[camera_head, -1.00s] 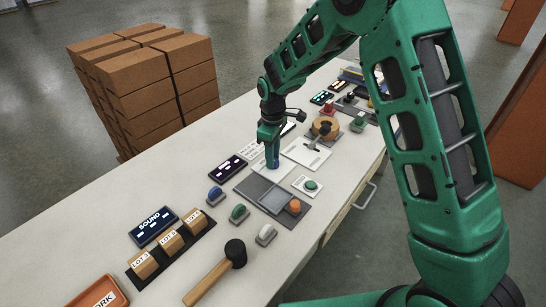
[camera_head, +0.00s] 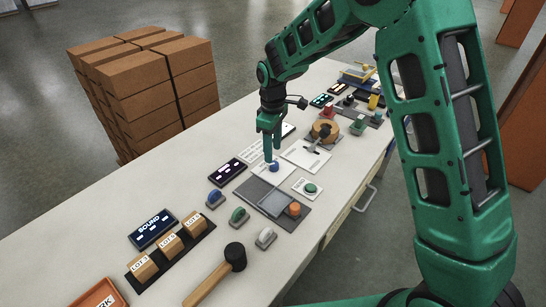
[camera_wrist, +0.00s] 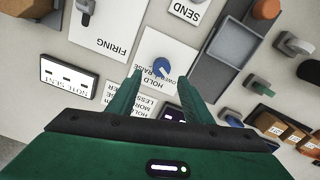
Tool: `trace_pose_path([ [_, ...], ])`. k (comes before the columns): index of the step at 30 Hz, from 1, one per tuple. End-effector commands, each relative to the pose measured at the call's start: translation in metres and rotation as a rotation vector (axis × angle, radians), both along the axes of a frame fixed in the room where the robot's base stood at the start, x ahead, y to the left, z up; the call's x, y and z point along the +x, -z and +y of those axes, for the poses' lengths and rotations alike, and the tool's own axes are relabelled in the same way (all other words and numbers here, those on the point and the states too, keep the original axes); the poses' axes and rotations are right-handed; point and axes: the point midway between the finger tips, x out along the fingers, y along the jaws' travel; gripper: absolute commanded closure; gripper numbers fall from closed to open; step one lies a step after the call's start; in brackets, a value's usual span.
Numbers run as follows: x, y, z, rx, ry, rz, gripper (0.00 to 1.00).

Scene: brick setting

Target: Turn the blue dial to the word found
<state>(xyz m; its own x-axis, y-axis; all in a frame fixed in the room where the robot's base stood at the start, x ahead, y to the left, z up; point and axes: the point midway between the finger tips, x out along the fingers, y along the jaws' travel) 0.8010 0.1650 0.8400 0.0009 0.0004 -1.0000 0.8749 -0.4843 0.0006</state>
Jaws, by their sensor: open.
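The blue dial (camera_head: 273,166) sits on a white plate on the table. In the wrist view the dial (camera_wrist: 161,67) has a pale pointer line, and the plate (camera_wrist: 155,42) carries printed words, among them HOLD and RAISE. A third word beside the dial is small and partly hard to read. The pointer's exact word is unclear. My gripper (camera_head: 268,155) is open and points down just above the dial, apart from it. In the wrist view the fingers of my gripper (camera_wrist: 160,80) stand on either side below the dial.
A white card (camera_wrist: 128,97) with several printed words lies beside the plate. A dark display (camera_head: 227,172) and a screen (camera_wrist: 69,75) stand nearby. A grey panel (camera_head: 262,194), a green button (camera_head: 310,188) and an orange knob (camera_head: 294,209) are close. A mallet (camera_head: 234,256) lies in front.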

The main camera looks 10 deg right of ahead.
Motion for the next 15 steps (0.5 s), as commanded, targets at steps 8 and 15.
trace_pose_path([
  [8,0.002,-0.046,0.000,0.002,0.001,-0.003,0.54],
  [15,0.001,-0.059,-0.001,0.000,0.001,-0.001,0.54],
])
